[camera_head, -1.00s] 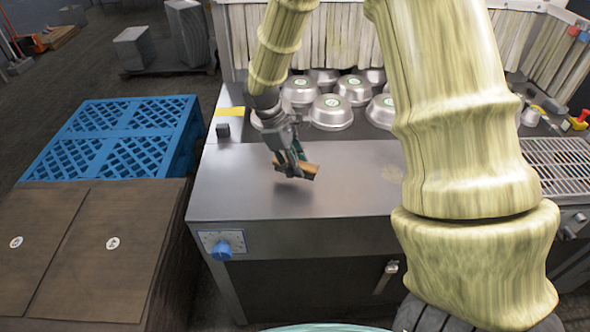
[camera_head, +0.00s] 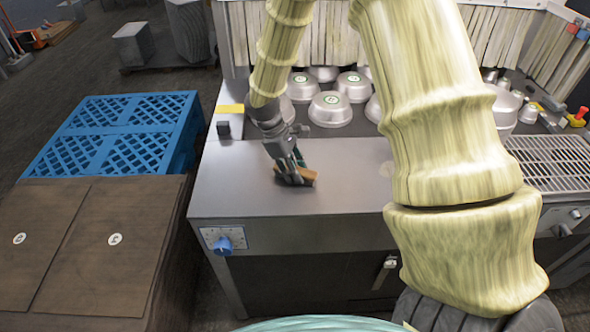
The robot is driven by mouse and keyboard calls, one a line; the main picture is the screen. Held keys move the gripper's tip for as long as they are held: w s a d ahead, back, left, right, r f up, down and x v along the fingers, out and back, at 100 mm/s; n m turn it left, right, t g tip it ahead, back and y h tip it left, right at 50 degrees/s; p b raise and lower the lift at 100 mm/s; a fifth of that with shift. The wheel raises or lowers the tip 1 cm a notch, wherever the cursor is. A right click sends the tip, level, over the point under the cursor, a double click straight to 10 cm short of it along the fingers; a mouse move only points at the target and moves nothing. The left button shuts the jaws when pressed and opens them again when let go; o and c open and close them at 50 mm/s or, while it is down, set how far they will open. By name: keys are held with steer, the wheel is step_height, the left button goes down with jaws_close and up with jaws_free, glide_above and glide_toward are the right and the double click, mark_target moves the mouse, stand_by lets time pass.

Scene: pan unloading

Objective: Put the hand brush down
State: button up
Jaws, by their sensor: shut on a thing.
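The hand brush (camera_head: 308,175) is a small brown block with a dark side, low over the bare front part of the metal worktop (camera_head: 230,185). My gripper (camera_head: 292,172) points down from the upper left and is shut on the brush. The fingers hide part of the brush. I cannot tell whether its underside touches the worktop.
Several upturned metal pans (camera_head: 330,108) stand behind the gripper. A small dark block (camera_head: 223,128) and a yellow strip (camera_head: 230,109) lie at the left edge. A metal grating (camera_head: 550,162) is at right. The worktop's front is clear.

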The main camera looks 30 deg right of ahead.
steer(key=shift+s+f, duration=0.1)
steer(key=shift+f, duration=0.2)
steer(key=shift+s+a+f, duration=0.1)
steer(key=shift+s+f, duration=0.05)
steer(key=shift+f, duration=0.05)
steer(key=o, duration=0.9)
steer(key=shift+s+f, duration=0.1)
steer(key=shift+w+f, duration=0.2)
steer(key=shift+w+r, duration=0.1)
steer(key=shift+r, duration=0.05)
steer(key=shift+r, duration=0.1)
steer(key=shift+v, duration=0.85)
steer(key=b+v, duration=0.1)
steer(key=v, duration=0.4)
steer(key=b+v, duration=0.2)
steer(key=v, duration=0.4)
steer(key=shift+r, duration=0.3)
